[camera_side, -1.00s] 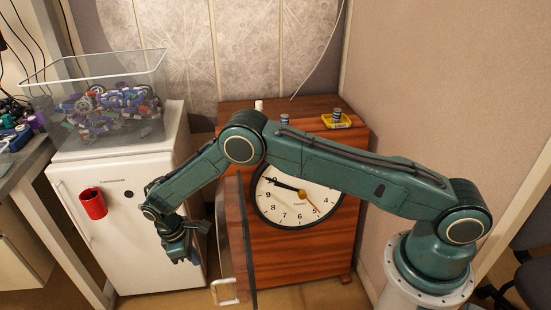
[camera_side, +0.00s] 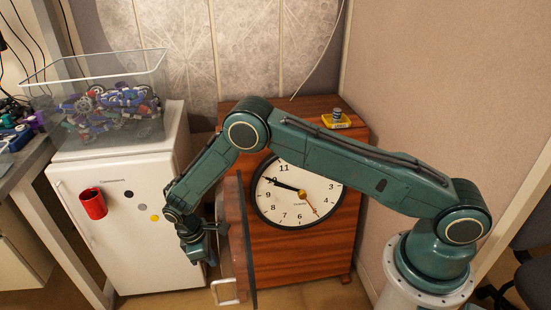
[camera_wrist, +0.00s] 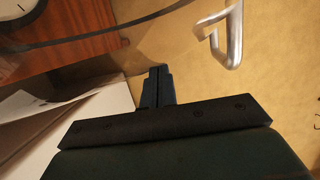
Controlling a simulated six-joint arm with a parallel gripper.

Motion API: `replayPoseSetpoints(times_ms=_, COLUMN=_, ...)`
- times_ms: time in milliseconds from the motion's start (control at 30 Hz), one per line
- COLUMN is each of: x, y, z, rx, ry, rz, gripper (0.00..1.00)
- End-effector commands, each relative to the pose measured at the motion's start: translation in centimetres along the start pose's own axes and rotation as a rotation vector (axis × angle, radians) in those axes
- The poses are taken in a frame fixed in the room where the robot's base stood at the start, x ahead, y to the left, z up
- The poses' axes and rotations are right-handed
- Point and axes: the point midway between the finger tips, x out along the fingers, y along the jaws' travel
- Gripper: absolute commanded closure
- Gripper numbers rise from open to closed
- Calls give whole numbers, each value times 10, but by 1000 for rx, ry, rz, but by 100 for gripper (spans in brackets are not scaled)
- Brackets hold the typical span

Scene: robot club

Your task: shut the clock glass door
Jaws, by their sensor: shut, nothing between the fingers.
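The clock is a brown wooden cabinet (camera_side: 300,262) with a round white dial (camera_side: 297,193). Its glass door (camera_side: 236,238) stands open, swung out from the left side of the front and seen nearly edge-on. A pale metal handle (camera_side: 225,291) sits at the door's lower free end; it also shows in the wrist view (camera_wrist: 226,40). My gripper (camera_side: 209,262) is shut and empty, just left of the door, on its outer side and above the handle's height. In the wrist view my fingers (camera_wrist: 157,85) are together, apart from the handle. I cannot tell whether they touch the door.
A white fridge (camera_side: 125,240) with a red cup (camera_side: 93,203) on its front stands close on the left. A clear bin of parts (camera_side: 110,105) sits on it. A yellow tin (camera_side: 337,121) lies on the clock's top. A wall closes the right side.

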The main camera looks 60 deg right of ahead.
Motion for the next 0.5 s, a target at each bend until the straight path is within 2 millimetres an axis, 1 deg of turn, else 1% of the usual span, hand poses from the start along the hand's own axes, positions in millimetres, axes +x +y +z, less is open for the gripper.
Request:
replayPoseSetpoints(times_ms=267, x=0, y=0, z=1, rx=-2, ry=0, rz=1, gripper=100)
replayPoseSetpoints(times_ms=500, x=2, y=-3, z=9, rx=-23, ry=1, rz=5, gripper=100)
